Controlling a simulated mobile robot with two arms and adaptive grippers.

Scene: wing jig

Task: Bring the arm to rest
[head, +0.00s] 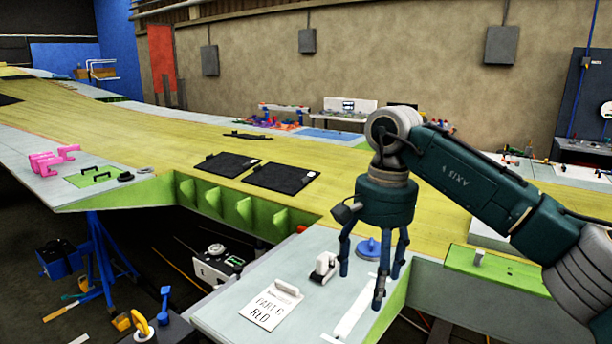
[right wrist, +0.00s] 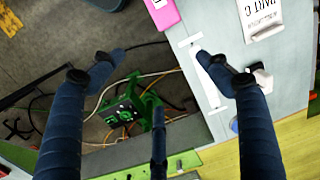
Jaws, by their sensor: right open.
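My right arm (head: 460,172) comes in from the right in the head view. Its dark teal gripper (head: 372,278) hangs with the fingers down, spread and empty, over the pale grey panel end of the jig. In the right wrist view the fingers (right wrist: 157,75) are wide apart with nothing between them; floor, cables and a green device show beyond. A white strip (right wrist: 208,72) on the panel lies near one fingertip. How far the fingertips are above the panel I cannot tell. My left gripper is not seen.
A white fixture (head: 324,266), a blue round knob (head: 368,247) and a lettered sheet (head: 271,303) are close to the gripper. A green plate (head: 500,270) lies at right. Black pads (head: 281,178) lie on the yellow wing surface. Open gaps show the floor below.

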